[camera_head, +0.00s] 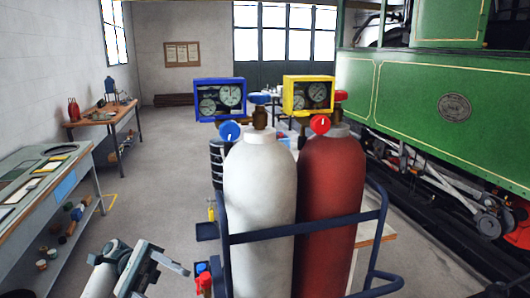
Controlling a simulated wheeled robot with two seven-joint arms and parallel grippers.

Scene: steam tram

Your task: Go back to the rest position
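My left gripper (166,279) shows at the bottom left in the head view, grey, with its fingers apart and nothing seen between them. It is in the air left of the gas cylinder cart, apart from it. The lower finger is partly cut off by the picture's edge. My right gripper is not in view.
A blue-framed cart (300,233) with a white cylinder (260,190) and a red cylinder (332,185) stands close in front. Blue (220,86) and yellow (307,84) gauge boxes are behind the cylinder tops. A workbench (35,205) is left, a green steam tram (420,110) right. Open floor (165,165) lies between bench and cart.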

